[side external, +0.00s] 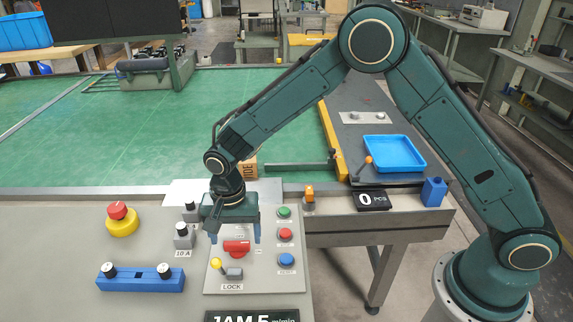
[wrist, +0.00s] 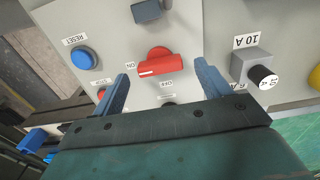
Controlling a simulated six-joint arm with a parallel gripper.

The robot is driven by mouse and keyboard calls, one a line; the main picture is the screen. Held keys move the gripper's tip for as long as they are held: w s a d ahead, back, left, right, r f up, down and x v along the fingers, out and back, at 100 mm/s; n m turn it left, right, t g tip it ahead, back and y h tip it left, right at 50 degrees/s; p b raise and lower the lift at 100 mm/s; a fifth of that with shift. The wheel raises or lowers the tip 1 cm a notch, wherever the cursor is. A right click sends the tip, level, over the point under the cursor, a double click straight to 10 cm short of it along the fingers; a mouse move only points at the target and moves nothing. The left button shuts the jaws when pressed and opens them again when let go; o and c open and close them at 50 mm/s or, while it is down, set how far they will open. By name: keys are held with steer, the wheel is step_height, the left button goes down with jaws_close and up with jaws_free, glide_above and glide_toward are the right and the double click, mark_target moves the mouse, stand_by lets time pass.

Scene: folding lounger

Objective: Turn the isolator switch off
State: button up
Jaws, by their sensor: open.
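The isolator switch is a red rotary handle (side external: 237,247) on a light panel. In the wrist view the red handle (wrist: 160,63) lies roughly crosswise, its white mark at the end by the ON label (wrist: 130,65). The OFF label (wrist: 167,84) is on the side nearer my gripper. My gripper (side external: 235,238) is open and points down over the panel, its blue fingers on either side of the handle. In the wrist view the open fingers (wrist: 161,72) show a gap to the handle on both sides. I cannot tell the exact fingertip height.
Green (side external: 284,211), red (side external: 285,234) and blue (side external: 287,260) buttons stand right of the switch. A grey 10 A block (side external: 184,237), an emergency stop (side external: 119,215) and a blue bar (side external: 141,278) are left.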

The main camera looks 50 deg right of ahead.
steer(key=shift+f, duration=0.9)
steer(key=c, duration=1)
